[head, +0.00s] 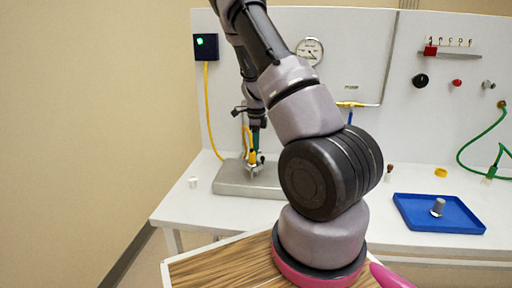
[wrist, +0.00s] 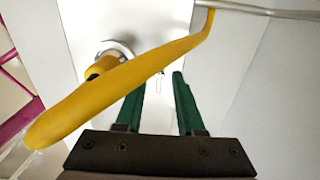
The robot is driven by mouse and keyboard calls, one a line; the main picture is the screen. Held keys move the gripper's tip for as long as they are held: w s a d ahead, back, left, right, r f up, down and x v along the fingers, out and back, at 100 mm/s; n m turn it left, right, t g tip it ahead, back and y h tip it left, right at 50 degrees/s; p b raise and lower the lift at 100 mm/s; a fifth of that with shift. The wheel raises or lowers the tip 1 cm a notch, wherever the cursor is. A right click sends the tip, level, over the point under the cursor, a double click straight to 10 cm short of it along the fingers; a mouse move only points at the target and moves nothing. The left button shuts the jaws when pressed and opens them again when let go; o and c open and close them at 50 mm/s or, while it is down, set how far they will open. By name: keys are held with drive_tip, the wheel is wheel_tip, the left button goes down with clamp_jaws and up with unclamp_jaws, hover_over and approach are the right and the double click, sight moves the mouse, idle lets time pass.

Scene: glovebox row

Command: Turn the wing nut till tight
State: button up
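My gripper (head: 254,150) points down over the grey metal block (head: 235,184) on the white bench. In the wrist view its two green fingers (wrist: 162,82) stand apart with a gap between them. A small metallic fitting (head: 255,168) is on the block just below the fingers; it may be the wing nut, but its wings are not clear. In the wrist view a thin, small shape shows between the fingertips, too faint to identify. A thick yellow shape (wrist: 120,88), perhaps a cable, crosses in front of the fingers, and hides part of a pale round fitting (wrist: 118,46).
A yellow cable (head: 208,110) hangs from a black box (head: 206,47) with a green light. A small white piece (head: 193,182) lies left of the block. A blue tray (head: 415,213) holding a metal part (head: 438,206) is at right. A gauge (head: 310,50) is on the back panel.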

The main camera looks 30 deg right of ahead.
wheel_tip(320, 180, up, 11)
idle(0.5)
drive_tip(key=shift+f, duration=0.15)
idle(0.4)
